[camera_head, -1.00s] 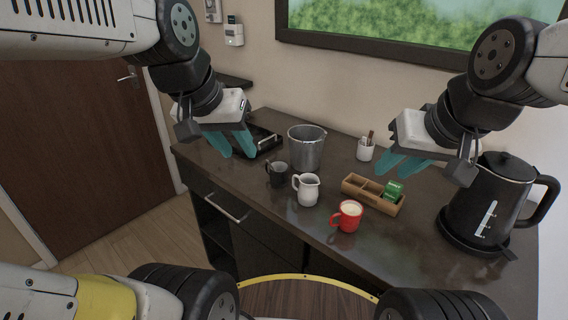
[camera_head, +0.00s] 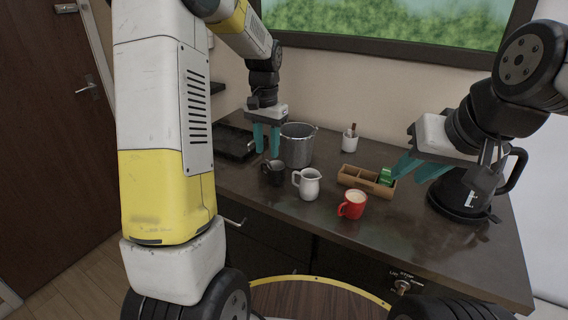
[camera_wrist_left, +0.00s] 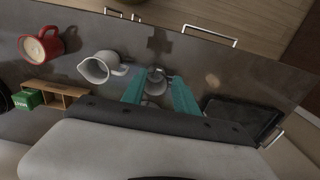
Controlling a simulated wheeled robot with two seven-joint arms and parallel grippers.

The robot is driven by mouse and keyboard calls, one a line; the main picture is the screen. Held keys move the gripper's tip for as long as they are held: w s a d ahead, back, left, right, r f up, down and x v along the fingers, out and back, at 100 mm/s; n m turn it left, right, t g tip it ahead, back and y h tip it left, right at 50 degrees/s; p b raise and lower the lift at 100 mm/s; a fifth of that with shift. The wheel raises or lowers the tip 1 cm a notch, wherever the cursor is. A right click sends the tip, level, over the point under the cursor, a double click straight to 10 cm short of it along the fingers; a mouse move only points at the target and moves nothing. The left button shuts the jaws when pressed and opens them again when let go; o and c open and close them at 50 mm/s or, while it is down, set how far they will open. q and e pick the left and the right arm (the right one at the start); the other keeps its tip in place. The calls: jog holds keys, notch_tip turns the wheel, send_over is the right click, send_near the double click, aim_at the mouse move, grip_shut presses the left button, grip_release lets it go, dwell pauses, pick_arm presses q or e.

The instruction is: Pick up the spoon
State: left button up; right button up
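No spoon shows clearly. A thin light piece at the rim of the dark mug (camera_head: 274,175) may be the spoon; it is too small to be sure. Thin brown sticks (camera_head: 352,128) stand in a small white cup (camera_head: 349,142) at the back. My left gripper (camera_head: 267,151) points down, open and empty, just above the dark mug and left of the steel bucket. In the left wrist view, small round shapes partly show between its teal fingers (camera_wrist_left: 158,80). My right gripper (camera_head: 414,173) is open and empty above the counter, in front of the kettle.
A steel bucket (camera_head: 297,147), a white pitcher (camera_head: 308,185), a red mug (camera_head: 352,206) and a wooden box (camera_head: 353,178) with green packets (camera_head: 386,176) stand close by. A black tray (camera_head: 230,143) lies left; a kettle (camera_head: 460,196) stands right. The counter's front right is clear.

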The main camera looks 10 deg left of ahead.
aim_at(268, 163)
pick_arm(q)
notch_tip(268, 163, down, 6)
jog(key=shift+d+r, duration=0.1)
grip_shut()
